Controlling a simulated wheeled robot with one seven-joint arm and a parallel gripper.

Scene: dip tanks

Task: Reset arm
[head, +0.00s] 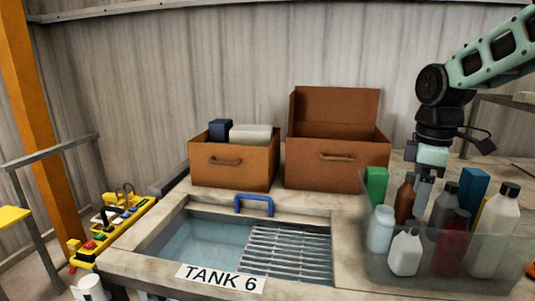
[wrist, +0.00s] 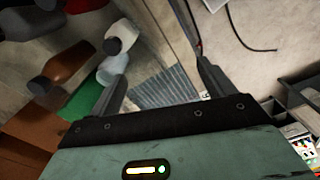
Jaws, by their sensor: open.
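My gripper (head: 424,180) points down at the right in the head view, beside or above the back of a clear bin of bottles. In the wrist view its two dark fingers stand apart with nothing held between them (wrist: 160,80). The grey slatted grate of the tank shows between and beyond the fingers (wrist: 165,92). My arm reaches in from the upper right. The fingertips are partly hidden by bottles in the head view, and I cannot tell whether they touch any.
The clear bin (head: 385,276) holds several bottles and boxes. Tank 6 (head: 205,238) has a blue handle (head: 254,204). Two brown boxes stand behind it, one closed-fronted with items (head: 232,166), one with a raised lid (head: 337,158). A yellow control strip (head: 115,222) lies left.

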